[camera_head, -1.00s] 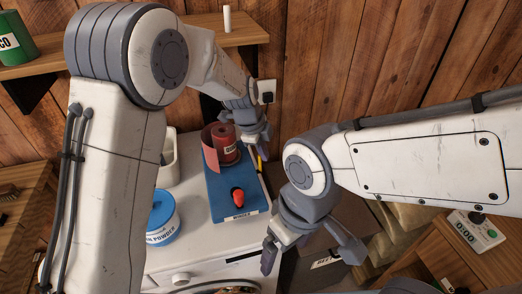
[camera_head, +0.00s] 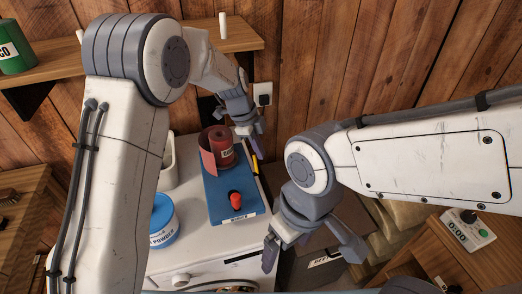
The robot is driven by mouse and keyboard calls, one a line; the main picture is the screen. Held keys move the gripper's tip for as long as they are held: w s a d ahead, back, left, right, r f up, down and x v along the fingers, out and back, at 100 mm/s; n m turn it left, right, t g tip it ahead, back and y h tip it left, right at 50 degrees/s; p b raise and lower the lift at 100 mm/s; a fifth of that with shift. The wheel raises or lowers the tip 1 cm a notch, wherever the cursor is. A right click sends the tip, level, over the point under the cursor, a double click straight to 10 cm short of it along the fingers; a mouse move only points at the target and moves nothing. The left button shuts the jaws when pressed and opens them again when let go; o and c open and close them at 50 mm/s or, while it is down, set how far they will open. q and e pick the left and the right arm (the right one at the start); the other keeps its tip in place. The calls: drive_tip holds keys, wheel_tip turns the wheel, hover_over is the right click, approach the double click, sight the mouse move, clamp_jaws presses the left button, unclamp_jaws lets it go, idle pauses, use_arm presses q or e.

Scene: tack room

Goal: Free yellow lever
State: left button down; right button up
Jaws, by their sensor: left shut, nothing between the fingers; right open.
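The yellow lever (camera_head: 255,164) is a thin strip at the right edge of a blue winder base (camera_head: 217,197). A dark red roll (camera_head: 221,144) with a loose flap on its left stands on the base's far end, and a red knob (camera_head: 236,200) is near its front. My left gripper (camera_head: 259,150) is shut and empty just beyond the lever, close to its far end; I cannot tell whether they touch. My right gripper (camera_head: 312,256) is open and empty, in front of the washing machine's right side, away from the winder.
The winder lies on a white washing machine (camera_head: 188,248). A blue-lidded powder tub (camera_head: 163,218) and a white container (camera_head: 168,165) stand to its left. A shelf (camera_head: 230,36) with a green can (camera_head: 13,50) runs along the wall. A timer box (camera_head: 468,228) sits on wood at right.

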use_arm(q)
drive_tip(key=b+v, duration=0.1)
drive_tip(key=v, duration=0.9)
drive_tip(key=shift+r+b, duration=0.2)
drive_tip(key=shift+b, duration=0.15)
use_arm(e)
drive_tip(key=shift+f, duration=0.85)
use_arm(q)
drive_tip(key=shift+s, duration=0.1)
